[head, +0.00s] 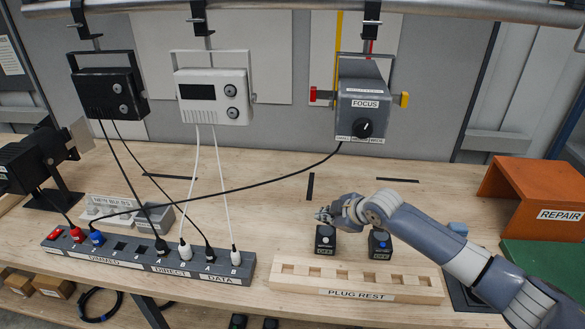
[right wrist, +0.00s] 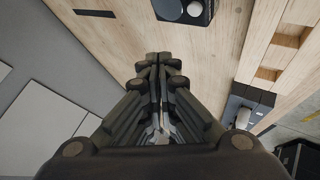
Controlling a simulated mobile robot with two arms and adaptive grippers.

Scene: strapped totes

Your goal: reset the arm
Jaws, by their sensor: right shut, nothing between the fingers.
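My right arm (head: 430,235) reaches in from the lower right in the head view. My right gripper (head: 322,215) is at the table's middle, over or just behind a small black button box with a pale top (head: 326,241); I cannot tell whether it touches. In the right wrist view the gripper's fingers (right wrist: 160,60) are together with nothing between them. A dark box with a pale round knob (right wrist: 183,10) lies beyond the fingertips there. A second black box with a blue top (head: 380,244) stands beside the first, near my forearm. My left gripper is not in view.
The wooden plug rest (head: 355,284) lies in front of the boxes. A power strip (head: 150,262) with several plugs and cables is at left. A grey focus lamp (head: 362,108) hangs above, its cable crossing the table. An orange repair box (head: 535,195) stands at right.

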